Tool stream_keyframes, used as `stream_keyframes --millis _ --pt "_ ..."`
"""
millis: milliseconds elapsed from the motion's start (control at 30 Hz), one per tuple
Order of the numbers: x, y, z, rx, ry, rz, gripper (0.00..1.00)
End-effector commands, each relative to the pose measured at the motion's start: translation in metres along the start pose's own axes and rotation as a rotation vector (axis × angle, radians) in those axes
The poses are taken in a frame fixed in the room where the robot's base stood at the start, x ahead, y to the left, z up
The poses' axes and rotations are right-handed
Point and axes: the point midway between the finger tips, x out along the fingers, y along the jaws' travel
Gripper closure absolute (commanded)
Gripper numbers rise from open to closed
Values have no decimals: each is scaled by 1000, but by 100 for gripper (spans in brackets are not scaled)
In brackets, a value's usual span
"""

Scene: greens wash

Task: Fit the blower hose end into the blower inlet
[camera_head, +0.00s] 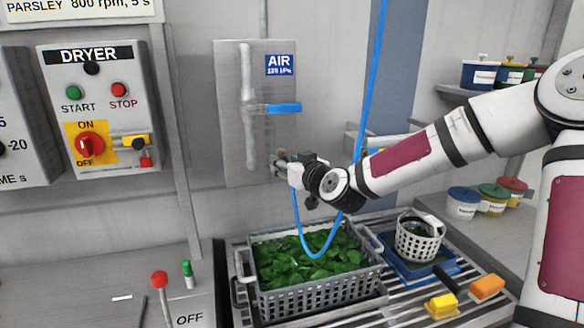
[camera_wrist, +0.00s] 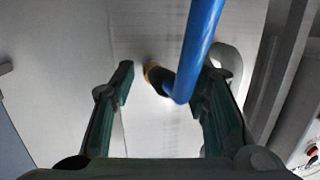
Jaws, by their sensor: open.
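The blue hose (camera_head: 322,247) hangs from above, loops down over the basket and rises to my gripper (camera_head: 282,163). In the wrist view the hose (camera_wrist: 201,40) bends to a dark sleeve with a brass-coloured tip, the hose end (camera_wrist: 155,75). The tip points at the pale panel; I cannot tell whether it is seated in anything. My gripper (camera_wrist: 168,76) is open, its green-padded fingers on either side of the hose end, with a gap on the left and the hose overlapping the right finger. I cannot make out the blower inlet; my gripper covers that spot in the head view.
The AIR panel (camera_head: 233,140) has a vertical pipe and a blue lever (camera_head: 284,108). The DRYER panel (camera_head: 105,95) is left. Below are a grey basket (camera_head: 325,292) of greens, a white basket (camera_head: 418,240), and yellow (camera_head: 441,306) and orange (camera_head: 487,287) blocks.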

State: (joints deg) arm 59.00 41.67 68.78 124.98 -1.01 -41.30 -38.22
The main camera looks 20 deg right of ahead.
Motion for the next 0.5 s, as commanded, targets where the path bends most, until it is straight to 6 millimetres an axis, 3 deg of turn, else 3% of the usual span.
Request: stream_keyframes --millis 300,500 --pt "2 0 0 0 0 0 58" --pt "2 0 0 0 0 0 100"
